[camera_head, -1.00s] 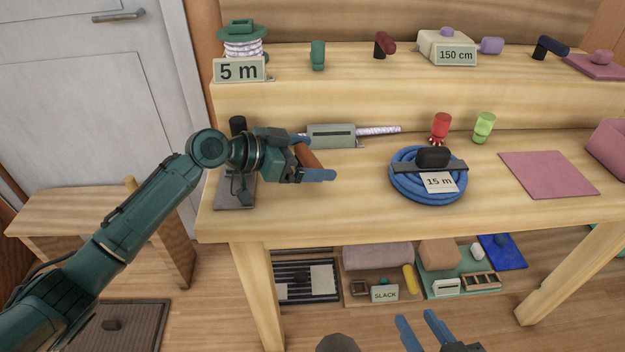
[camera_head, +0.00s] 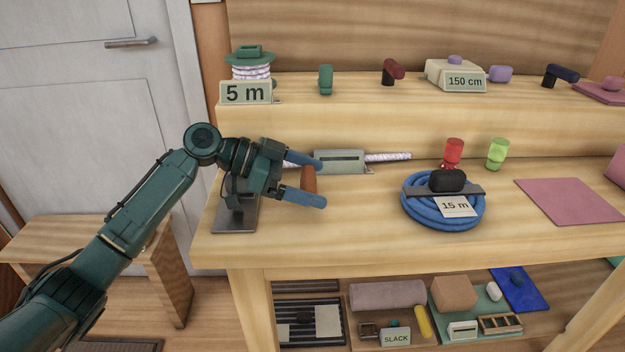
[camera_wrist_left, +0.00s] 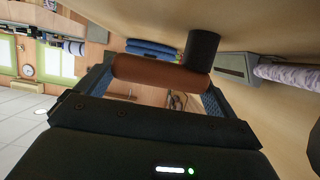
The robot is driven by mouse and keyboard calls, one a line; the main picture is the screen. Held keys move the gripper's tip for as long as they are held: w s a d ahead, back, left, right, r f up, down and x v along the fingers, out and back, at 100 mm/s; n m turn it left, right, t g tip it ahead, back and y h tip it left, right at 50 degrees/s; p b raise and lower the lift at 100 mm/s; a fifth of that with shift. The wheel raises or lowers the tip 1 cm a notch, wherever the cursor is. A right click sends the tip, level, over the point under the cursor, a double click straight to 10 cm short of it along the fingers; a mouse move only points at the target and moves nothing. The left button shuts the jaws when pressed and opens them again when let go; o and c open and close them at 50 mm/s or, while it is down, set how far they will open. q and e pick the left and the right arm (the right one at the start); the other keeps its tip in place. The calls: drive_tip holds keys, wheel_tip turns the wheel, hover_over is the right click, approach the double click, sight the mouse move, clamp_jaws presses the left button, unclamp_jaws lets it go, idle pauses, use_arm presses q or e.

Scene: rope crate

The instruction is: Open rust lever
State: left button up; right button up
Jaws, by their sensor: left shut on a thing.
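The rust lever (camera_head: 309,181) has a brown-orange rounded handle, seen between the blue fingers of my left gripper (camera_head: 318,183) in the head view. My left gripper is shut on this handle, above the table beside the grey plate. The left wrist view shows the handle (camera_wrist_left: 160,72) lying across between the finger pads, joined at its right end to a black round post (camera_wrist_left: 202,48). The lever's base is hidden behind my gripper in the head view. My right gripper is out of view.
A grey-green block (camera_head: 340,158) with a whitish rope stands just behind the gripper. The front table edge is clear.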

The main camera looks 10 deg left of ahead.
use_arm(q)
drive_tip(key=shift+f, duration=0.1)
drive_tip(key=o, duration=1)
drive_tip(key=shift+o, duration=0.2)
drive_tip(key=shift+a, duration=0.1)
drive_tip(key=v, duration=1.3)
drive_tip(key=shift+p, duration=0.4)
